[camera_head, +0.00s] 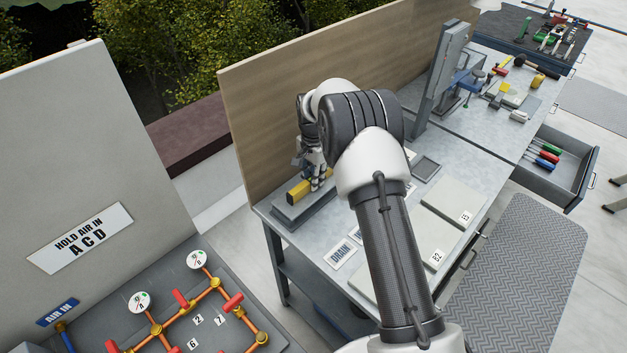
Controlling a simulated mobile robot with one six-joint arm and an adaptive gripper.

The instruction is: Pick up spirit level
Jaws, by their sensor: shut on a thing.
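The spirit level (298,192), a yellow bar with a dark end, is over a grey raised plate (302,210) at the near left corner of the workbench. My gripper (318,183) points down at its right part and is shut on it. The fingers hide some of the bar. I cannot tell whether the bar touches the plate or is slightly above it.
A tan backboard (290,110) stands close behind my gripper. A DRAIN label (341,254) and flat panels (453,204) lie on the bench (290,248). A grey upright stand (443,80) is farther back. An open drawer (562,178) juts out right. Gauges and pipes (205,290) are at lower left.

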